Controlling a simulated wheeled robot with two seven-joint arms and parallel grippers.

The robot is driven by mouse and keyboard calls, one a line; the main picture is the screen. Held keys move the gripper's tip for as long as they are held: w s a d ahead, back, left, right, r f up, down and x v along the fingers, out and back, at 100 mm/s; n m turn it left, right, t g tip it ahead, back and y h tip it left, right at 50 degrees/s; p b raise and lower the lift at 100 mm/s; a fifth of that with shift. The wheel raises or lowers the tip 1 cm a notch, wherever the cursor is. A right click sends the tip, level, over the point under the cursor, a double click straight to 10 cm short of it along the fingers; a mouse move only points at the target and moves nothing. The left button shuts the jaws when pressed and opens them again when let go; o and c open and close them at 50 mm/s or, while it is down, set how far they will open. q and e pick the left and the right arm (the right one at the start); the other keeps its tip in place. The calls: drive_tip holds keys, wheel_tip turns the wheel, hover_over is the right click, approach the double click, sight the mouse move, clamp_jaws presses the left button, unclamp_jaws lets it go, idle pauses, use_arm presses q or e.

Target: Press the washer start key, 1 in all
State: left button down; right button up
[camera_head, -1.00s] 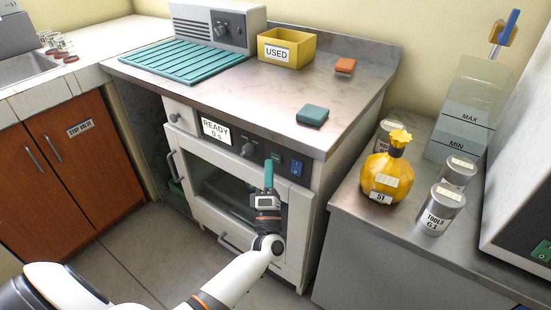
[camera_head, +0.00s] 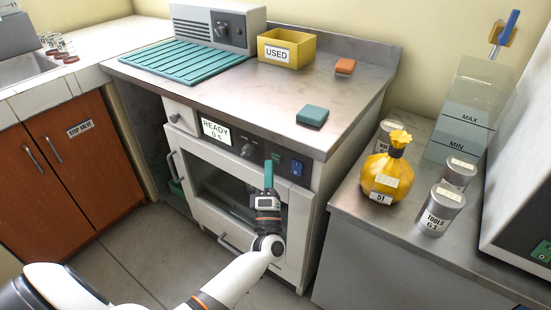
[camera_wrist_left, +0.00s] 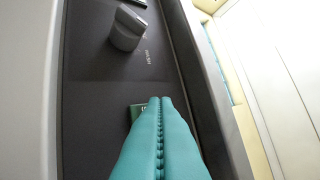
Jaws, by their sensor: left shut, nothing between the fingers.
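The washer (camera_head: 240,190) stands under the steel counter, with a dark control strip and a display (camera_head: 216,131) reading "READY 0 s". A small green key (camera_head: 276,156) is on the strip, right of the knob (camera_head: 248,150). A blue switch (camera_head: 296,168) is farther right. My left gripper (camera_head: 268,164) is shut and empty, with its teal fingertips at the strip close to the green key. In the left wrist view, the shut fingertips (camera_wrist_left: 160,101) partly cover the green key (camera_wrist_left: 136,110); I cannot tell whether they touch it. My right gripper is not in view.
On the counter are a yellow "USED" bin (camera_head: 287,50), a teal block (camera_head: 312,115), an orange block (camera_head: 345,65) and a ribbed teal mat (camera_head: 185,62). A side bench (camera_head: 420,260) on the right holds a yellow bag (camera_head: 388,170) and canisters. The floor (camera_head: 150,250) before the washer is clear.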

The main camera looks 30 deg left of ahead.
use_arm(q)
drive_tip(key=shift+w, duration=0.1)
idle(0.8)
drive_tip(key=shift+w, duration=0.35)
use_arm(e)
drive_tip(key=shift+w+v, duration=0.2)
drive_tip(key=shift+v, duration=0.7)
use_arm(q)
drive_tip(key=shift+b, duration=0.3)
drive_tip(key=shift+w, duration=0.1)
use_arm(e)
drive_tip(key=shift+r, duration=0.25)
